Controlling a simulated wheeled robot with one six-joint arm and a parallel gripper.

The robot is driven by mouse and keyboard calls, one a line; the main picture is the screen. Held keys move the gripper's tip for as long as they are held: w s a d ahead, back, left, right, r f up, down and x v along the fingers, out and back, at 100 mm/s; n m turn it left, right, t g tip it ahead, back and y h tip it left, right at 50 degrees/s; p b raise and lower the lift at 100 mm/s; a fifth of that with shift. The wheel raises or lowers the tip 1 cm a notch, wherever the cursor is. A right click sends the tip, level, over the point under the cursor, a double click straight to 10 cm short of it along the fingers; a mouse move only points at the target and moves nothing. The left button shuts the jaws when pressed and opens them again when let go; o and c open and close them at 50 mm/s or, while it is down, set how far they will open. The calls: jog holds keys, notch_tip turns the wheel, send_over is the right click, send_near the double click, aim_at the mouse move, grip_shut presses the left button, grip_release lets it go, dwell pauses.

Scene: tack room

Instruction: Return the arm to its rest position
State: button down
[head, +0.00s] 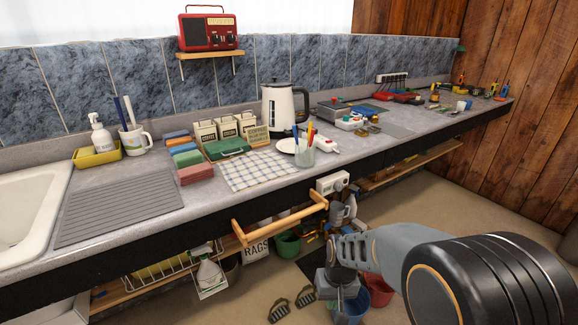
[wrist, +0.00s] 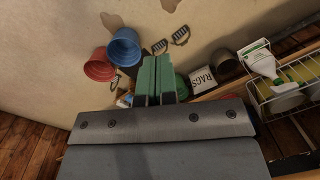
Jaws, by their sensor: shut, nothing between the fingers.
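My arm reaches in from the lower right of the head view, in front of the counter (head: 300,176). My gripper (wrist: 156,62) shows in the wrist view as two green fingers side by side, shut and empty. It points down toward the floor (wrist: 220,25). In the head view the gripper end is low, in front of the counter's front edge and above the floor, and its fingertips are hard to make out.
A wooden rail (head: 280,221) juts from the counter front near my arm. A blue bucket (wrist: 125,48) and a red bucket (wrist: 99,66) stand on the floor, with sandals (wrist: 160,47) beside them. A wire basket (wrist: 283,97) and rags box (wrist: 203,77) are at right.

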jog(key=s+d+r+t+p, duration=0.1)
jog(key=s+r+p, duration=0.1)
jog(key=r, duration=0.6)
jog(key=s+d+r+t+p, duration=0.1)
jog(key=s+d+r+p, duration=0.1)
jog(key=r+p, duration=0.3)
jog(key=s+d+r+m+t+p, duration=0.1)
jog(key=s+d+r+t+p, duration=0.1)
jog(key=r, duration=1)
jog(key=shift+s+d+r+h+p, duration=0.2)
jog(key=shift+s+r+h+p, duration=0.25)
jog(key=shift+p, duration=0.35)
